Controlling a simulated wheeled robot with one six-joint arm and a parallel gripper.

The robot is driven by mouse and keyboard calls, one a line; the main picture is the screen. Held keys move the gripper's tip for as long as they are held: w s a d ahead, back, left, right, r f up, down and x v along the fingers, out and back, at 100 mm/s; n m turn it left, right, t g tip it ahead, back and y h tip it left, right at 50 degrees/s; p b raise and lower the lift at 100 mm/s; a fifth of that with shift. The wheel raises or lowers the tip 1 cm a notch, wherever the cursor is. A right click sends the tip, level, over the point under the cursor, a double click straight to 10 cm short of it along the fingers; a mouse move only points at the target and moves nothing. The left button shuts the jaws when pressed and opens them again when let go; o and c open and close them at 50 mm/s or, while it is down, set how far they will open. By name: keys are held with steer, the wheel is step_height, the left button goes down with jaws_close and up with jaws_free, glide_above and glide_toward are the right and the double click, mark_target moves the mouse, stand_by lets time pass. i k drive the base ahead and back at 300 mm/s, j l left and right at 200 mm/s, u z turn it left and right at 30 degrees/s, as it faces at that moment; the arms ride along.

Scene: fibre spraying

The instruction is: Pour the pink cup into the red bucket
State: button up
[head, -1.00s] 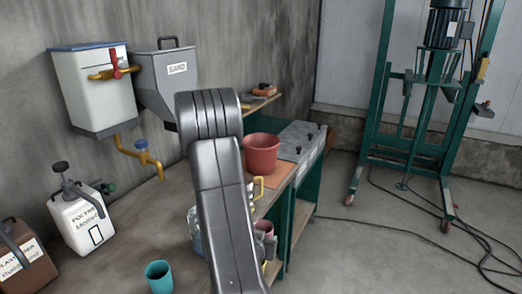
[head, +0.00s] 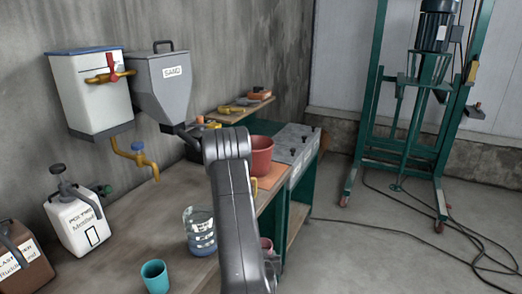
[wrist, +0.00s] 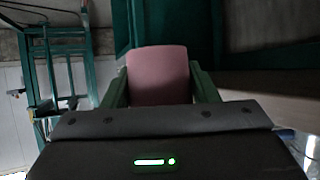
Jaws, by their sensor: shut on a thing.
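The red bucket (head: 264,158) stands upright on an orange-brown mat (head: 272,176) toward the back right of the workbench. My arm partly covers its left side. The pink cup (wrist: 158,76) is between the two green fingers of my gripper (wrist: 160,88) in the wrist view, and the gripper is shut on it. In the head view a small part of the pink cup (head: 266,243) shows to the right of my arm, by the bench's front edge, lower in the picture than the bucket. My arm hides most of the gripper there. The cup's contents are not visible.
A glass beaker (head: 200,232) with bluish liquid and a teal cup (head: 155,276) stand on the bench left of my arm. A sand hopper (head: 163,85) and a white tank (head: 90,95) hang on the wall. Open floor lies to the right, with cables and a green machine stand (head: 405,150).

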mark_target(262, 146)
steer(key=i+l+z, duration=0.2)
steer(key=i+z, duration=0.15)
steer(key=i, duration=0.45)
steer(key=i+z, duration=0.35)
steer(key=i, duration=0.45)
